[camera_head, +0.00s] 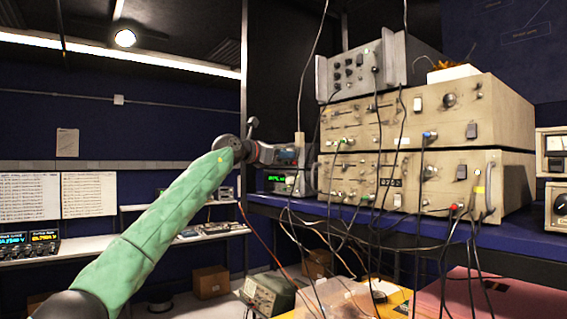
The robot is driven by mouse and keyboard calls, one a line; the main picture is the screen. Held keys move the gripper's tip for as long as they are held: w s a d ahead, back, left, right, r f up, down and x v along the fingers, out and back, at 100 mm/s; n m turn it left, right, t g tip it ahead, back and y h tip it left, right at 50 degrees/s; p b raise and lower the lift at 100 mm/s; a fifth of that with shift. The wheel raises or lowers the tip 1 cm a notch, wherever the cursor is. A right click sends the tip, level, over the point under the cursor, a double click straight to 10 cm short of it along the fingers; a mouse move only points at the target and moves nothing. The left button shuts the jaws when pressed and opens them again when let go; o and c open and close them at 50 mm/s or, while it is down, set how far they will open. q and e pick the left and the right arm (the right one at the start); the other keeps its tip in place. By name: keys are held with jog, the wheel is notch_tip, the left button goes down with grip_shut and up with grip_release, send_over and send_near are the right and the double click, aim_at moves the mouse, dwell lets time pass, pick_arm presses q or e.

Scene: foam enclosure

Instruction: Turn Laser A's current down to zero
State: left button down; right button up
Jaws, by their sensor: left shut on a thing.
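My left arm comes in from the lower left in a green sleeve, and its gripper (298,157) is at the left end of the blue shelf. It is shut on a small part at the front of a unit with a green lit display (275,179). The fingertips and the part between them are too small and too covered to make out clearly. The gripper hides much of the unit's upper front. The display's digits are not readable. No label reading Laser A can be read. My right gripper is not in view.
Stacked beige instruments (440,120) with knobs and plugged cables stand right of the gripper on the blue shelf (500,236). A grey instrument (352,68) sits on top. Many loose cables hang in front of the shelf. Lit meters (30,241) stand on a bench at far left.

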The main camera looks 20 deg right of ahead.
pick_arm(q)
jog(key=shift+a+r+n+g+b, duration=0.15)
jog(key=shift+n+b, duration=1.6)
jog(key=shift+n, duration=1.3)
jog(key=shift+d+r+n+g+b, duration=0.15)
jog(key=shift+n+b, duration=1.6)
jog(key=shift+n, duration=1.3)
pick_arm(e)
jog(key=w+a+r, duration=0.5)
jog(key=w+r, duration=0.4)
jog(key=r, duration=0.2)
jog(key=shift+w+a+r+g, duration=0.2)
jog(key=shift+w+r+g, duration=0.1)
pick_arm(q)
jog(key=shift+a, duration=0.1)
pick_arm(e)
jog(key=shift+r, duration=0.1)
pick_arm(q)
jog(key=c, duration=1.4)
grip_release()
jog(key=shift+o, duration=1)
jog(key=shift+f, duration=0.2)
